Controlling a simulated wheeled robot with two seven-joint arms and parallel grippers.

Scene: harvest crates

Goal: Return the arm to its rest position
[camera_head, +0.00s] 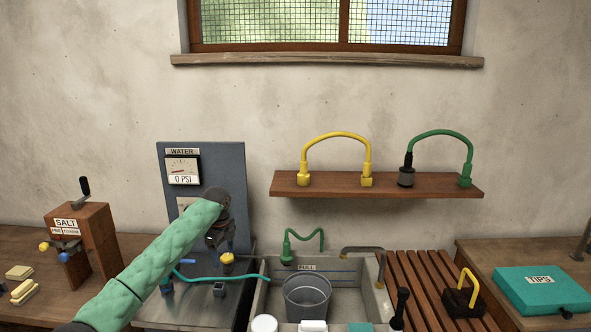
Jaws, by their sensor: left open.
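My left arm, in a green quilted sleeve (150,265), reaches up from the lower left in the head view. Its dark gripper (218,236) is in front of the grey water panel (222,160), below the gauge (183,167) that reads 0 PSI. The gripper points away from me and its fingers are small and dark in the picture. It is open, and I see nothing held in it. The sleeve and wrist hide the lower left part of the panel. My right gripper is not in view.
A sink (262,300) with a grey bucket (307,295) lies right of my arm. A wooden salt box (82,240) stands close on the left. A yellow knob (227,259) and teal hose (245,277) are below the gripper. A shelf (335,186) holds yellow and green hoses.

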